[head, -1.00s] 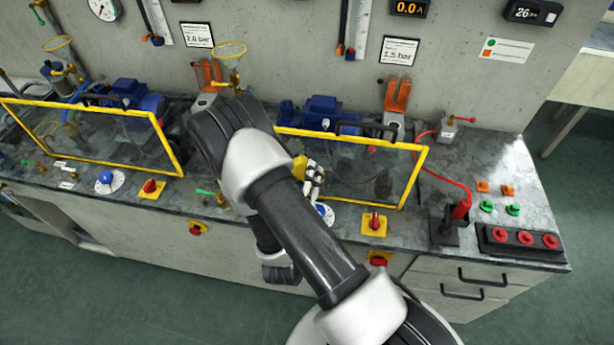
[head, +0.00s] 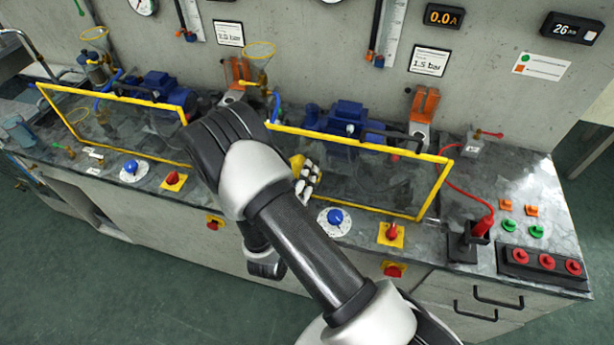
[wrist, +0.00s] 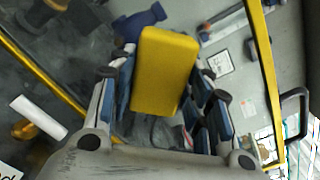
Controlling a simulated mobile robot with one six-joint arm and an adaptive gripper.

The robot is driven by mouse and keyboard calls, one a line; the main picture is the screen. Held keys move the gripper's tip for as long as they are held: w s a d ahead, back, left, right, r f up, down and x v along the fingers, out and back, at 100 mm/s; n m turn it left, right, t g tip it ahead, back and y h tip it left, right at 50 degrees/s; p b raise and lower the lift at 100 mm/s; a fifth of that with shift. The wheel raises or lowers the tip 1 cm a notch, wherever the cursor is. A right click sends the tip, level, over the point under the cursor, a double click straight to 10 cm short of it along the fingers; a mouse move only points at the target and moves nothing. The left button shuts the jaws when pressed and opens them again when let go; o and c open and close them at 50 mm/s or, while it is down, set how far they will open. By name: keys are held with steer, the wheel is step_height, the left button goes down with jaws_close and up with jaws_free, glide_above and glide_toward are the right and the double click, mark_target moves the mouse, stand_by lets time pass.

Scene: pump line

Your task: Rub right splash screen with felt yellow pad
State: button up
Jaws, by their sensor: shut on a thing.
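The right splash screen (head: 385,182) is a clear pane in a yellow frame, standing at the front of the bench in the head view. My gripper (head: 308,180) is at the left part of this screen, partly hidden by my arm. It is shut on the yellow felt pad (head: 297,162), a small edge of which shows. In the wrist view the pad (wrist: 165,75) is a plain yellow block between the fingers of my gripper (wrist: 160,105). Yellow frame bars (wrist: 265,75) run on both sides of it. I cannot tell whether the pad touches the pane.
Behind the screen are a blue pump (head: 345,125) and an orange bracket (head: 424,103). In front are a blue knob (head: 335,222) and a red switch (head: 391,233). A red plug and cable (head: 480,228) stand at the right. Another yellow-framed screen (head: 110,95) is at the left.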

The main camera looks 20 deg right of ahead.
mark_target(292, 156)
steer(key=shift+w+a+r+p, duration=0.55)
steer(key=shift+a+r, duration=0.2)
steer(key=shift+w+a+r+p, duration=0.5)
steer(key=shift+a+r, duration=0.2)
steer(key=shift+r, duration=0.05)
steer(key=shift+s+d+f+p, duration=0.1)
steer(key=shift+s+d, duration=1)
steer(key=shift+d, duration=0.4)
steer(key=shift+s+d+r+p, duration=0.1)
steer(key=shift+s+d, duration=1)
steer(key=shift+d, duration=0.35)
steer(key=shift+s+d+f+p, duration=0.1)
steer(key=shift+s+d, duration=1)
steer(key=shift+d, duration=0.4)
steer(key=shift+w+a, duration=1.1)
steer(key=shift+a, duration=0.4)
steer(key=shift+w+a, duration=1.1)
steer(key=shift+a, duration=0.4)
steer(key=shift+w+a, duration=1.1)
steer(key=shift+a, duration=0.4)
steer(key=shift+s, duration=0.1)
steer(key=shift+v, duration=2.95)
